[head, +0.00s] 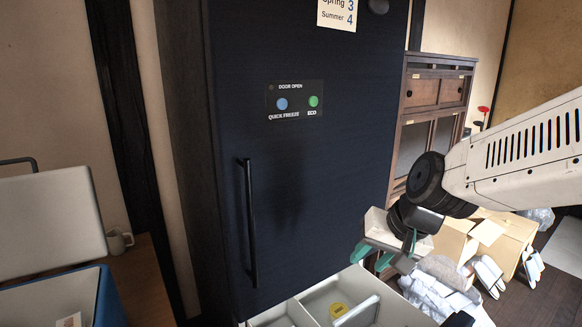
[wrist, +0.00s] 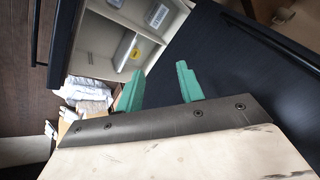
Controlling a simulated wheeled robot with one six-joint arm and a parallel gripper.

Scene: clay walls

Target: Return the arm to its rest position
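My arm reaches in from the right in the head view, in front of the dark fridge's (head: 310,160) right side. My gripper (head: 384,258) has green fingertips and points down near an open drawer (head: 300,311) at the fridge's bottom. In the wrist view my gripper (wrist: 162,90) shows its two green fingers clearly apart with nothing between them. The drawer also shows beyond the fingers in the wrist view (wrist: 97,34). It holds an item with a yellow round label (head: 338,309).
A blue cooler (head: 108,298) with a raised lid stands at left, near a mug (head: 118,241) on a wooden surface. A wooden cabinet (head: 432,95) stands behind at right. Cardboard boxes (head: 500,240) and crumpled wrapping (head: 440,285) lie on the floor at right, beyond my arm.

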